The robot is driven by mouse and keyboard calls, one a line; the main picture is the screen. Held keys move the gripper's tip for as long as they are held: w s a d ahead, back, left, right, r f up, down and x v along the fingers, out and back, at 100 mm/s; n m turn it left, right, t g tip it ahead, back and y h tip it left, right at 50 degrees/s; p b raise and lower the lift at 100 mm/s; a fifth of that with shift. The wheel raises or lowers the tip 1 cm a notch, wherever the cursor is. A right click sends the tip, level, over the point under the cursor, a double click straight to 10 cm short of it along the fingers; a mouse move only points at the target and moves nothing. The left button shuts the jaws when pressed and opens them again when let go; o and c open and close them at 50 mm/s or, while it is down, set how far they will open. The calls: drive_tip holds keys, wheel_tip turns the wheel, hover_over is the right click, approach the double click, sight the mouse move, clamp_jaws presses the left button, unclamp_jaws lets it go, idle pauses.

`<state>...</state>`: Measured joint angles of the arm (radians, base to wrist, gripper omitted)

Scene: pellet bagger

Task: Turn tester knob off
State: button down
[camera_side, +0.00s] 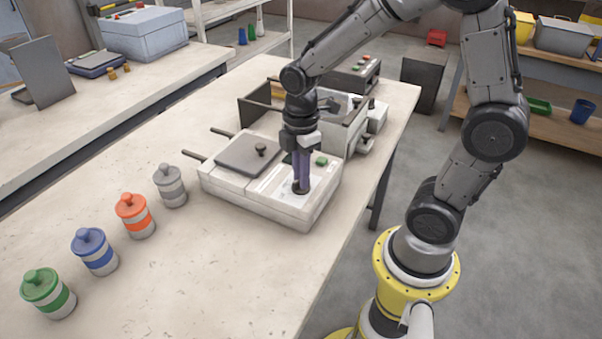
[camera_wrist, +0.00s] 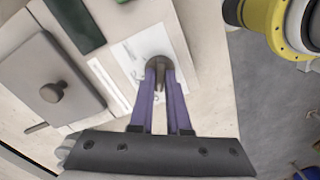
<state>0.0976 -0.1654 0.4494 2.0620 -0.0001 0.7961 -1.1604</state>
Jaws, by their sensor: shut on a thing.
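The tester (camera_side: 262,207) is a low white box on the table. A grey lid with a dark round handle covers its left part, and a green button (camera_side: 321,161) sits near its back right. The tester knob (camera_side: 300,188) is dark and round, on a white label panel on the box's right part; it also shows in the wrist view (camera_wrist: 159,66). My gripper (camera_side: 301,180) points straight down over the panel. In the wrist view its purple fingers (camera_wrist: 161,83) are shut on the knob. The fingers partly hide the knob, and I cannot read its setting.
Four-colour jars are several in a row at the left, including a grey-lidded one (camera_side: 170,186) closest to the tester. A machine with open dark panels (camera_side: 345,125) stands right behind the tester. The front of the table is clear.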

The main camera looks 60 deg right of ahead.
drive_tip(key=shift+r, duration=0.1)
drive_tip(key=c, duration=0.9)
unclamp_jaws()
wheel_tip(320, 180, up, 14)
drive_tip(key=shift+f, duration=0.15)
